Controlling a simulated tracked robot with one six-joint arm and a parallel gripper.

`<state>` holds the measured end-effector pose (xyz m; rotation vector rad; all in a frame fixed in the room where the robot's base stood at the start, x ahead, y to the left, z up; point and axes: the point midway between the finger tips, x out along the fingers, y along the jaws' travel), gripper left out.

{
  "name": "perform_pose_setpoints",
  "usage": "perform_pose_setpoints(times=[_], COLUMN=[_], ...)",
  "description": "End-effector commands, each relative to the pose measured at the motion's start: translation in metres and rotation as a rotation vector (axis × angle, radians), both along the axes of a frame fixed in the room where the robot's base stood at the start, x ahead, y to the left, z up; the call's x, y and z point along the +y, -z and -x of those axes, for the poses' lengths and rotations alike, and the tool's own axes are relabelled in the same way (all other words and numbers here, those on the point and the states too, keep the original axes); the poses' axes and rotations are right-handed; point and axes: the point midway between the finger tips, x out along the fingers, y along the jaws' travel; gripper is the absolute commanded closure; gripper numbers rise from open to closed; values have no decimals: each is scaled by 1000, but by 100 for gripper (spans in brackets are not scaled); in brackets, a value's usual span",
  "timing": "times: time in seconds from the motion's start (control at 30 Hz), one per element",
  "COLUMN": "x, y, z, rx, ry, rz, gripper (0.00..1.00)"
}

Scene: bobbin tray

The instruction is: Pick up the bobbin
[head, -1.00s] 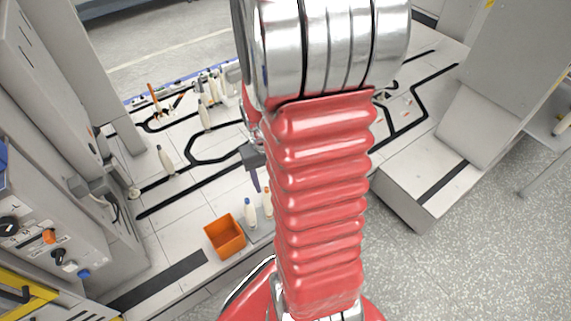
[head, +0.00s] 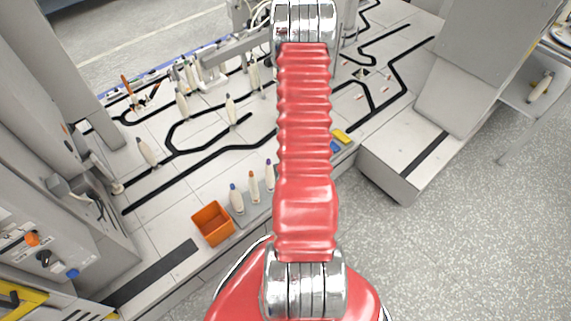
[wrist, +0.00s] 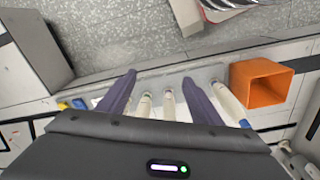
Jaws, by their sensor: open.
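A short row of cream bobbins stands on a grey strip tray (wrist: 207,72) near the table's front edge. In the head view they are a blue-tipped bobbin (head: 236,200), an orange-tipped bobbin (head: 254,187) and a purple-tipped bobbin (head: 269,175). In the wrist view my gripper (wrist: 159,77) is open, its two dark purple fingers apart. Two pale bobbins show between the fingers, and the blue-tipped one (wrist: 231,107) is outside the right finger. The gripper body hides the lower part of that view. My gripper is hidden in the head view.
An orange bin (head: 213,224) stands beside the blue-tipped bobbin; it also shows in the wrist view (wrist: 262,83). A yellow block (head: 342,136) and a blue block (head: 334,147) lie past the tray's other end. More bobbins, such as one at left (head: 147,152), stand farther back.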

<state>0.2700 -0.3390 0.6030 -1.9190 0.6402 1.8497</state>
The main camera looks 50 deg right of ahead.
Motion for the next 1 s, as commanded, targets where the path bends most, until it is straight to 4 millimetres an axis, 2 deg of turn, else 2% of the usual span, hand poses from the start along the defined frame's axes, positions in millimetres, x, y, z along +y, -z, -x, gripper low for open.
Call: perform_pose_setpoints(times=[0.03, 0.2, 0.6, 0.8, 1.0], x=[-2, -11, -14, -11, -11], y=[15, 60, 155, 192, 212], z=[6, 17, 34, 34, 23], rx=[-9, -60, -239, -367, -539], ry=[8, 18, 34, 41, 40], rz=[-2, 16, 83, 147, 255], gripper=[41, 41, 41, 41, 41])
